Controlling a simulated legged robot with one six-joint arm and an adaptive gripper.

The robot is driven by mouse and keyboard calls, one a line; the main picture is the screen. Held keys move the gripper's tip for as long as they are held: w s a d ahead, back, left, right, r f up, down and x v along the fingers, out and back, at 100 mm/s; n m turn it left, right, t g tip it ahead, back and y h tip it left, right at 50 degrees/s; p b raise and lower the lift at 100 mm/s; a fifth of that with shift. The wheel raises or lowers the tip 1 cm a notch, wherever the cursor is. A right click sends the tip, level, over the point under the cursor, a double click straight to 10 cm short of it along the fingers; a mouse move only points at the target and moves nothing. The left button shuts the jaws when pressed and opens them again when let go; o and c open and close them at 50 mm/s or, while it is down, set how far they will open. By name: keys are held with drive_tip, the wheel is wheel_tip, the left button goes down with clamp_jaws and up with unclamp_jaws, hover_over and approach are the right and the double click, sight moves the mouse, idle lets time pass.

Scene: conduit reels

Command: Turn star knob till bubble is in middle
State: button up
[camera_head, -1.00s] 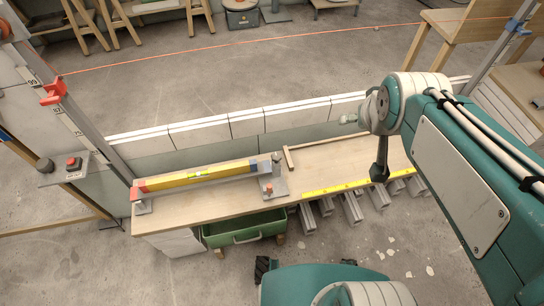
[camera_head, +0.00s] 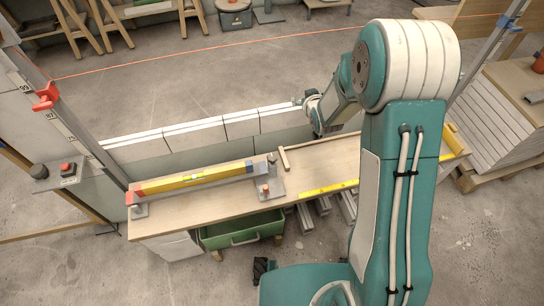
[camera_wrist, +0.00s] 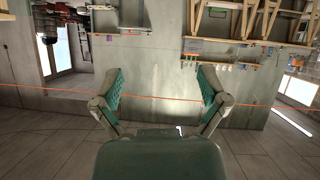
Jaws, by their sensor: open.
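A yellow spirit level (camera_head: 210,175) lies along a bar on the wooden bench (camera_head: 225,202), with a small greenish vial (camera_head: 194,177) near its middle. The bubble's place in the vial is too small to tell. A small red knob (camera_head: 266,187), which looks like the star knob, sits on a grey bracket plate at the level's right end; its shape is unclear. My gripper shows in the wrist view (camera_wrist: 164,90) with its two teal fingers spread and nothing between them. In the head view, my wrist is above the bench's back edge, right of the level and apart from it.
A red button (camera_head: 39,171) sits on a grey shelf at left, beside a post with a red clamp (camera_head: 47,96). White blocks (camera_head: 200,136) line the bench's back. A wooden strip and a yellow rule (camera_head: 328,188) lie on the bench.

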wheel_tip(320, 180, down, 9)
drive_tip(key=w+a+t+y, duration=0.1)
drive_tip(key=a, duration=0.1)
drive_tip(key=n+t+y, duration=0.1)
drive_tip(key=t+y, duration=0.2)
drive_tip(key=y, duration=0.1)
approach(274, 161)
drive_tip(key=w, duration=0.1)
drive_tip(key=x, duration=1.1)
drive_tip(key=shift+a+f, duration=0.2)
drive_tip(key=c, duration=1.2)
